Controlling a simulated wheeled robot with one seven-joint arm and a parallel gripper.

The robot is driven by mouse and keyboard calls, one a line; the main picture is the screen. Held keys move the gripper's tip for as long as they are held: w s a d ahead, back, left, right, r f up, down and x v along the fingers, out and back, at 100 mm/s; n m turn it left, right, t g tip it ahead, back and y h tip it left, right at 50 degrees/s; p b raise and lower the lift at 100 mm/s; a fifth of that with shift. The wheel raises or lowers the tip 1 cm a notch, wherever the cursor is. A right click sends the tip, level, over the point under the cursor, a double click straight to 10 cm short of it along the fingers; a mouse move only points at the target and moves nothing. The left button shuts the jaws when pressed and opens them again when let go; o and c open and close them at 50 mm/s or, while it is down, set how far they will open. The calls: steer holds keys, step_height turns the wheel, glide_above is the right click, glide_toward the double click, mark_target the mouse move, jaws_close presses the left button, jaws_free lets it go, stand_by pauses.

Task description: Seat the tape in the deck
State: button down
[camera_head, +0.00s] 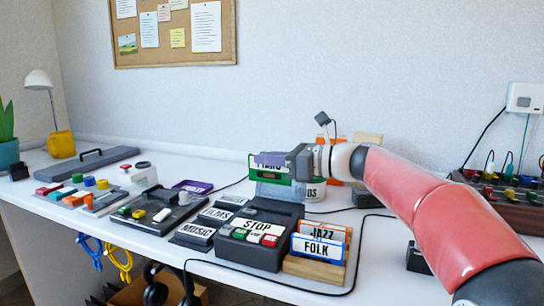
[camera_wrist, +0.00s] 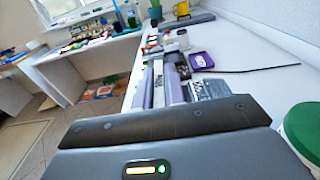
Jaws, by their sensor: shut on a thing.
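A green tape (camera_head: 264,176) with a white label, its lettering partly covered, is held upright by my gripper (camera_head: 271,159). The purple fingers are shut on its top edge. The tape is above the back of the dark grey deck (camera_head: 240,252), in front of or at its raised translucent lid (camera_head: 277,193); I cannot tell whether it touches. The deck has a STOP label and several coloured keys. In the wrist view my gripper's purple fingers (camera_wrist: 160,88) show close together, and the tape between them is hard to make out.
A wooden rack (camera_head: 314,269) with JAZZ and FOLK tapes stands right of the deck. FILMS and MUSIC pieces (camera_head: 193,233) lie to its left. A purple case (camera_head: 192,187) is behind them. A black cable runs along the front.

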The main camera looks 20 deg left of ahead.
mark_target(266, 182)
steer(key=shift+r+p, duration=0.1)
steer(key=shift+p, duration=0.2)
steer(key=shift+f+b, duration=1.85)
steer(key=shift+f, duration=1.1)
steer(key=shift+d+p, duration=0.1)
steer(key=shift+p, duration=0.8)
steer(key=shift+f+b, duration=0.75)
steer(key=shift+f, duration=0.45)
steer(key=shift+r+p, duration=0.25)
steer(key=shift+p, duration=0.05)
steer(key=shift+r+p, duration=0.55)
steer(key=shift+p, duration=0.1)
steer(key=shift+p, duration=0.7)
stand_by(1.0)
